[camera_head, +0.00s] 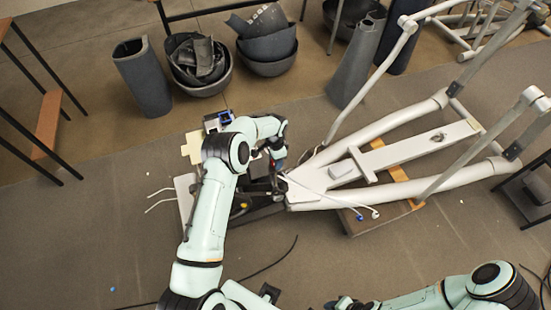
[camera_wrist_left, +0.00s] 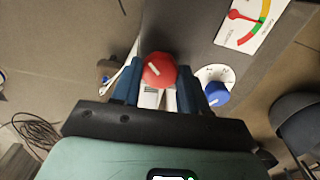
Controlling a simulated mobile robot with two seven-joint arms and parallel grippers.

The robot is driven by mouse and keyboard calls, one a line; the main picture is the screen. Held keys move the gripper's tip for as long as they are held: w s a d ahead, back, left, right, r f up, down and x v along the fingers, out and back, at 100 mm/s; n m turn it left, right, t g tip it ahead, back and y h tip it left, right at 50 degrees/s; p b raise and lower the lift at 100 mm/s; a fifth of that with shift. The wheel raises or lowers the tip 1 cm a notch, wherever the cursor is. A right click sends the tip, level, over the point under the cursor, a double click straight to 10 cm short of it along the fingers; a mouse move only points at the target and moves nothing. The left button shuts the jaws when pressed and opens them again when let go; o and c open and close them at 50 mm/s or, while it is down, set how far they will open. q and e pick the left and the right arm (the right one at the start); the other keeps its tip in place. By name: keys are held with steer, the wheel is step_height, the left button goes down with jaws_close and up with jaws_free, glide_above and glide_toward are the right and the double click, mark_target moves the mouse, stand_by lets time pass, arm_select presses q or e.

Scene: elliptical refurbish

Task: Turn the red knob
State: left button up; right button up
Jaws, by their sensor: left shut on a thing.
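The red knob (camera_wrist_left: 159,70) is round with a white pointer line and sits between the two blue-grey fingers of my left gripper (camera_wrist_left: 158,88) in the wrist view. The fingers are shut on its sides. In the head view my left gripper (camera_head: 270,172) reaches down to the dark front part of the exercise machine, and the arm hides most of the knob there. My right arm comes in at the lower right of the head view; its end (camera_head: 345,303) is cut by the bottom edge, so its jaw state is unclear.
A blue knob (camera_wrist_left: 216,94) on a white dial stands close to the right finger. A coloured gauge (camera_wrist_left: 252,20) lies beyond it on the grey panel. The elliptical frame (camera_head: 400,150) extends to the right. Bins (camera_head: 265,45) stand at the back; white cables lie nearby.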

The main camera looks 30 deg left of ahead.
arm_select(q)
steer(key=shift+m, duration=0.7)
steer(key=o, duration=1.1)
steer(key=shift+c, duration=0.2)
steer(key=shift+r, duration=0.15)
step_height(320, 180, up, 13)
